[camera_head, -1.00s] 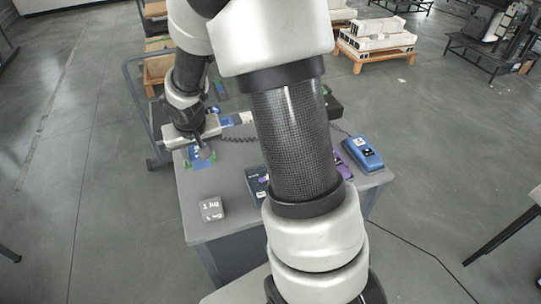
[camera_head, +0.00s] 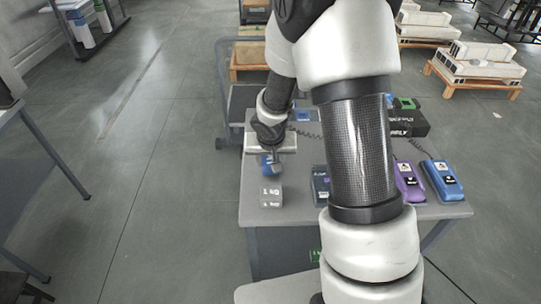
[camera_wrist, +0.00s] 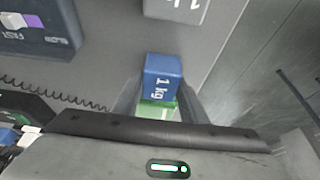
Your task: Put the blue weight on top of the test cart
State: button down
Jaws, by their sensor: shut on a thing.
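A blue weight (camera_wrist: 162,78) marked "1 kg" is between the two fingers of my gripper (camera_wrist: 160,100) in the wrist view. The gripper is shut on it. In the head view the blue weight (camera_head: 267,166) shows partly below my gripper (camera_head: 272,166), over the left part of a grey-topped table (camera_head: 300,213). I cannot tell whether it touches the top. Behind the table is a trolley with a tubular handle (camera_head: 221,85); I cannot tell which of the two is the test cart.
A grey 1 kg weight (camera_head: 271,193) stands near the table's front left. Dark blue (camera_head: 321,185), purple (camera_head: 408,181) and blue (camera_head: 441,180) devices stand to its right. A coiled cable (camera_wrist: 60,95) lies near the gripper. Another table (camera_head: 25,125) is at left; open floor lies between.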

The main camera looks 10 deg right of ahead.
jog(key=shift+w+f, duration=0.1)
jog(key=shift+f, duration=0.5)
jog(key=shift+f+b, duration=0.2)
jog(key=shift+b, duration=0.1)
jog(key=c, duration=1.1)
grip_release()
